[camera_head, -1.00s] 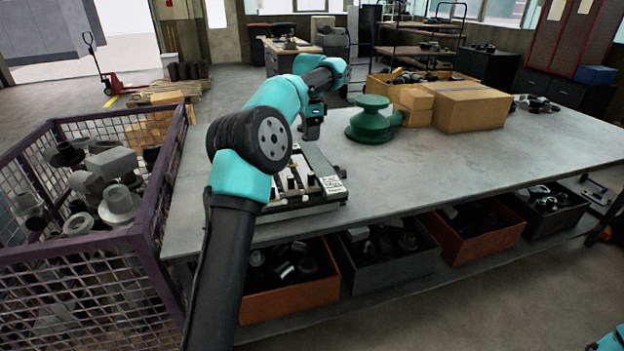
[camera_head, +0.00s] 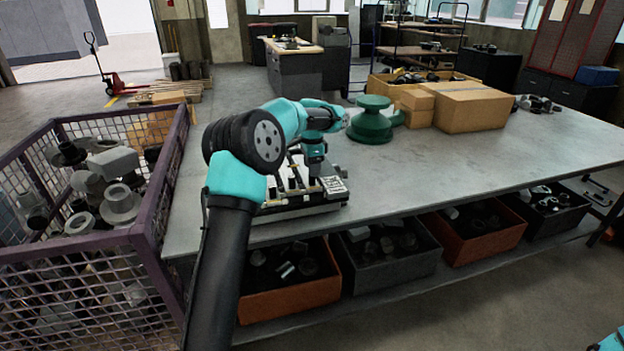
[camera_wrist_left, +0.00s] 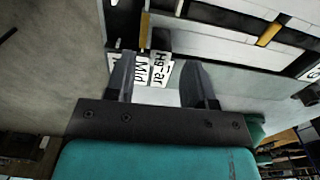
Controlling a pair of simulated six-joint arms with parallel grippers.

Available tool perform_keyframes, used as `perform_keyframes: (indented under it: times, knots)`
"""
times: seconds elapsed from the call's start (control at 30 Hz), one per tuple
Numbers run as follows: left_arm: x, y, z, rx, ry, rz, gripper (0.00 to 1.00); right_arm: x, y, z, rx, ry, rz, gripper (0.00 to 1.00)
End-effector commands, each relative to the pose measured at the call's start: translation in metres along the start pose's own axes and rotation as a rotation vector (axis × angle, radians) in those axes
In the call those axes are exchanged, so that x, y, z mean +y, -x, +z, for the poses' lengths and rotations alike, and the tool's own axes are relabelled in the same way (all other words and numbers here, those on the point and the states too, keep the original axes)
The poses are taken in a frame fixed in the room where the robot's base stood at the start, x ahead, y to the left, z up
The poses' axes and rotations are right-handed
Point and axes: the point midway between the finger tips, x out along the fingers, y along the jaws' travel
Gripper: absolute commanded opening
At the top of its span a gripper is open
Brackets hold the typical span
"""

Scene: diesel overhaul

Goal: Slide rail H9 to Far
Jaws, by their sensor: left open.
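The rail panel (camera_head: 290,203) lies on the near left part of the workbench, with pale strips and dark blocks on it. In the left wrist view, the panel (camera_wrist_left: 215,45) fills the top right, with white slats and yellow marks. In the wrist view, the left gripper (camera_wrist_left: 160,70) partly covers a tag. Contact cannot be told.
A green turned part (camera_head: 371,122) stands behind the panel, with cardboard boxes (camera_head: 468,106) to its right. A purple mesh crate (camera_head: 160,235) of metal parts stands at the left. The bench's right half (camera_head: 500,165) is mostly clear. Bins of parts sit below.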

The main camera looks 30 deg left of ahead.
Motion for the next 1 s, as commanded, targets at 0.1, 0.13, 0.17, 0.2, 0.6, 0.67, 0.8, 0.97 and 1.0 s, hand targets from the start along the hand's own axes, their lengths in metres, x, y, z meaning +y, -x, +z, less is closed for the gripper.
perform_keyframes:
  times: [0.1, 0.13, 0.17, 0.2, 0.6, 0.67, 0.8, 0.97, 1.0]
  knots:
    - [0.000, -0.020, 0.000, -0.001, 0.000, 0.001, 0.49, 0.000, 0.000, 0.000, 0.000, 0.000, 0.000, 0.43]
    - [0.000, -0.025, 0.000, -0.001, 0.000, 0.001, 0.49, 0.000, 0.000, 0.000, 0.000, 0.000, 0.000, 0.43]
    - [0.000, -0.029, 0.000, -0.001, 0.000, 0.001, 0.49, 0.000, 0.000, 0.000, 0.000, 0.000, 0.000, 0.43]
    - [0.000, -0.034, 0.000, -0.001, 0.000, 0.001, 0.49, 0.000, 0.000, 0.000, 0.000, 0.000, 0.000, 0.43]
    - [0.000, -0.049, 0.000, 0.001, 0.000, 0.000, 0.49, 0.000, 0.000, 0.000, 0.000, 0.000, 0.000, 0.43]
    - [0.000, -0.049, 0.000, 0.001, 0.000, 0.000, 0.49, 0.000, 0.000, 0.000, 0.000, 0.000, 0.000, 0.43]
    - [0.000, -0.049, 0.000, 0.001, 0.000, 0.000, 0.38, 0.000, 0.000, 0.000, 0.000, 0.000, 0.000, 0.43]
    - [0.000, -0.049, 0.000, 0.001, 0.000, 0.000, 0.23, 0.000, 0.000, 0.000, 0.000, 0.000, 0.000, 0.43]
    - [0.000, -0.049, 0.000, 0.001, 0.000, 0.000, 0.19, 0.000, 0.000, 0.000, 0.000, 0.000, 0.000, 0.43]
